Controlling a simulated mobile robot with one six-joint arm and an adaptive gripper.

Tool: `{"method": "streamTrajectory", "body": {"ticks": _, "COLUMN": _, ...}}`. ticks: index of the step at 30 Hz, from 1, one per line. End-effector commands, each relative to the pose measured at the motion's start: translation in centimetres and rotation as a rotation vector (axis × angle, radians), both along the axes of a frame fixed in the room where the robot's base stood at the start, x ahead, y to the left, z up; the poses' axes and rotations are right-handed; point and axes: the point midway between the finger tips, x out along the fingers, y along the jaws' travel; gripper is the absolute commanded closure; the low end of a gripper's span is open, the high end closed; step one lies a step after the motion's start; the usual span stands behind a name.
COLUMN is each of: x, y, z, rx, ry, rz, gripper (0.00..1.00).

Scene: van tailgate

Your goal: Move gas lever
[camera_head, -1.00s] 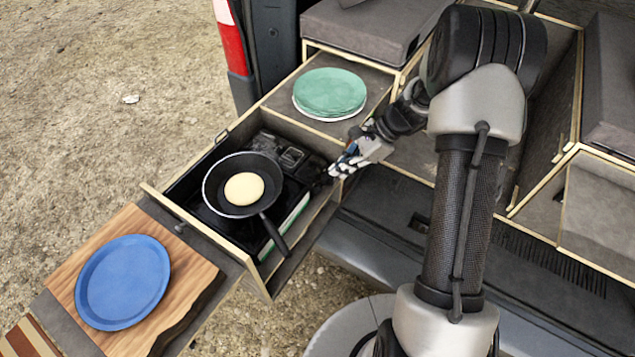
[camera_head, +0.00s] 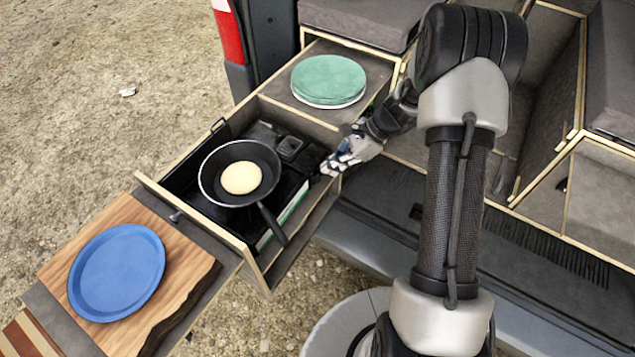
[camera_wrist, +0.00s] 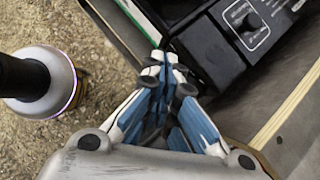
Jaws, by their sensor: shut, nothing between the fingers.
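The black gas stove (camera_head: 290,187) sits in the open drawer under a black frying pan (camera_head: 212,184) that holds a pancake (camera_head: 241,177). In the wrist view its control panel (camera_wrist: 262,42) shows a round black knob (camera_wrist: 247,22) with white markings. I cannot tell a separate gas lever from the dark stove parts. My gripper (camera_head: 327,170) is at the stove's right end, by the drawer wall. In the wrist view my gripper (camera_wrist: 165,62) has its fingertips together, empty, beside the stove's dark edge and left of the knob. Whether they touch the stove is unclear.
The pan handle (camera_head: 271,224) points toward the drawer's near edge. A blue plate (camera_head: 117,272) lies on a wooden board (camera_head: 190,262) at the left. Green plates (camera_head: 329,79) are stacked behind the drawer. The drawer wall (camera_head: 215,233) rises around the stove.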

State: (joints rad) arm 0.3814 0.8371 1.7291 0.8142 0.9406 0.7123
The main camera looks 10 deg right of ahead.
Motion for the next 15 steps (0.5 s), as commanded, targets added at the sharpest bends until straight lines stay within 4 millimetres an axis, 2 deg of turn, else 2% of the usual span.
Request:
{"method": "streamTrajectory", "body": {"ticks": 1, "x": 0.0, "y": 0.5, "z": -1.0, "rx": 0.000, "ry": 0.000, "rz": 0.001, "gripper": 1.00}}
{"method": "streamTrajectory", "body": {"ticks": 6, "x": 0.2, "y": 1.6, "z": -2.4, "rx": 0.001, "ry": 0.001, "rz": 0.001, "gripper": 1.00}}
{"method": "streamTrajectory", "body": {"ticks": 15, "x": 0.2, "y": 2.1, "z": -2.7, "rx": 0.000, "ry": 0.001, "rz": 0.001, "gripper": 1.00}}
